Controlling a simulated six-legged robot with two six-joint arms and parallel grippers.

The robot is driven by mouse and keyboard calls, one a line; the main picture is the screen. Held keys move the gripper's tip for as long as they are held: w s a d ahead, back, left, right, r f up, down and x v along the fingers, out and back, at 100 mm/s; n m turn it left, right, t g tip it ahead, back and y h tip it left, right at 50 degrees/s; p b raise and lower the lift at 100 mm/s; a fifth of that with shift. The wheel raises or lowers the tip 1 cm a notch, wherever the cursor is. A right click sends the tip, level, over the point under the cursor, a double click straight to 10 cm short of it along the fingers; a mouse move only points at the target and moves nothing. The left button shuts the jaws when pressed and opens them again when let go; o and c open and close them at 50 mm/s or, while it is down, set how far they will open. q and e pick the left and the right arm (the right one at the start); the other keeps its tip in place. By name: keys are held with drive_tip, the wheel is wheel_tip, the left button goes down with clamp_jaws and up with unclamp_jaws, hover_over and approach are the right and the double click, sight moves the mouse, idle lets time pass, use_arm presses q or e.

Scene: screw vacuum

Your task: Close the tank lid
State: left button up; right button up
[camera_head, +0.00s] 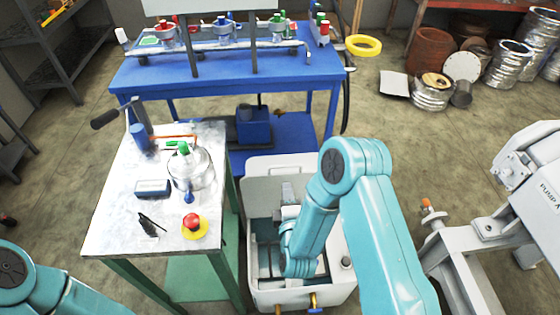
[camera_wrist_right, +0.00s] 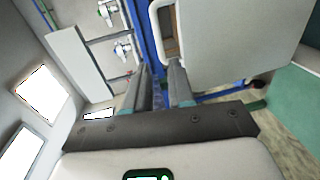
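The tank (camera_head: 290,298) is a white open box on the floor, right of the metal-topped table. Its white lid (camera_head: 262,184) stands raised at the back edge. My right arm reaches down over the tank opening and hides part of its inside. My right gripper (camera_head: 287,192) is in front of the lid's inner face. In the right wrist view, its two fingers (camera_wrist_right: 161,85) are apart with nothing between them. A large white panel, which looks like the lid (camera_wrist_right: 225,45), is beyond them, with a white handle (camera_wrist_right: 156,32) at its left edge. My left gripper is out of the head view.
The metal-topped table (camera_head: 120,215) stands left of the tank, with a glass vessel (camera_head: 190,172) and a red button (camera_head: 192,222). A blue bench (camera_head: 225,73) is behind. White pump equipment (camera_head: 535,175) stands at the right. Floor is clear behind right of the tank.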

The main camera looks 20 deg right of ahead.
sight(285, 167)
drive_tip(key=x, duration=1.3)
drive_tip(key=shift+w+d+p, duration=0.25)
drive_tip(key=shift+d+p, duration=0.05)
drive_tip(key=shift+p, duration=0.1)
clamp_jaws()
